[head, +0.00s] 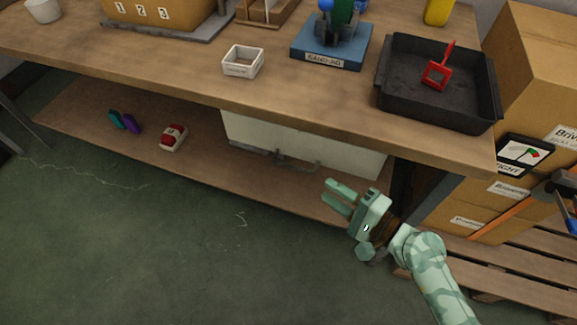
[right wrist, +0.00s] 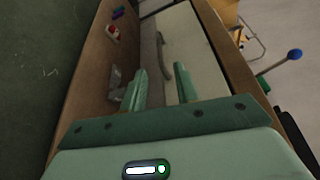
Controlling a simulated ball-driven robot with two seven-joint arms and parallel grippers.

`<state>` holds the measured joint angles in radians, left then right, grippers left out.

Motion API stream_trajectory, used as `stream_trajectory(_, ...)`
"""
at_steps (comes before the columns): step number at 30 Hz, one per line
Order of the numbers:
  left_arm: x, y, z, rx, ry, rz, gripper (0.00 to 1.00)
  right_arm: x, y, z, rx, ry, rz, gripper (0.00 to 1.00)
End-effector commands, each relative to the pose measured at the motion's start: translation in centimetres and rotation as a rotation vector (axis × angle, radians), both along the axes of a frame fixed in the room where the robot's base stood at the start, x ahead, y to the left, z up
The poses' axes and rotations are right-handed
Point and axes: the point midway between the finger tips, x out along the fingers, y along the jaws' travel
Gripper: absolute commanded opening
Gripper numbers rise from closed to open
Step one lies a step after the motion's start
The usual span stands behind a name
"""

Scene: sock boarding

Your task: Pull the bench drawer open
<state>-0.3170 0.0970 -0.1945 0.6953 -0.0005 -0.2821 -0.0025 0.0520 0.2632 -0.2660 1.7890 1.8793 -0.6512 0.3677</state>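The bench drawer (head: 310,145) is the pale panel under the bench top. A grey bar handle (head: 298,164) sits along its lower edge. The drawer looks shut, its front under the bench edge. In the right wrist view the drawer front (right wrist: 200,45) and the curved handle (right wrist: 163,52) show beyond the fingertips. My right gripper (head: 334,195) is open and empty, to the right of the handle and apart from it. Its two separate fingers also show in the right wrist view (right wrist: 160,76). My left gripper is not in view.
The wooden bench top (head: 170,75) carries a black tray (head: 405,100) with a red tool, a white box (head: 242,62) and a blue stand (head: 330,52). A lower shelf (head: 80,110) holds a red-and-white item (head: 173,137). Cartons (head: 545,60) stand right. Floor in front is clear.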

Motion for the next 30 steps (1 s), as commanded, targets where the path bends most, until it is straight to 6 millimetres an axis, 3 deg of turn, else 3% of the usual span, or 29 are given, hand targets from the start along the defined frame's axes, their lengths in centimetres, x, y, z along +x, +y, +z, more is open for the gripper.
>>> stream_trajectory(6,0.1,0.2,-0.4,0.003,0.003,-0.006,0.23,3.8,4.5,-0.5,0.003,0.000,0.000,0.31)
stream_trajectory(12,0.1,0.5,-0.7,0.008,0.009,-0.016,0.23,6.2,7.5,-0.9,0.002,0.001,0.000,0.31)
stream_trajectory(18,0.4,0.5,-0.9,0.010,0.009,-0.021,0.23,7.3,8.7,-1.1,-0.001,0.001,0.000,0.31)
stream_trajectory(26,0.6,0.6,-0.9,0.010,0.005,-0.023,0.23,7.4,8.9,-1.0,-0.001,0.001,0.000,0.31)
stream_trajectory(27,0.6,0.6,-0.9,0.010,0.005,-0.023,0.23,7.4,8.9,-1.0,-0.001,0.001,0.000,0.28)
stream_trajectory(30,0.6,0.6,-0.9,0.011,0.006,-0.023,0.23,7.4,8.9,-1.0,-0.001,0.001,0.000,0.00)
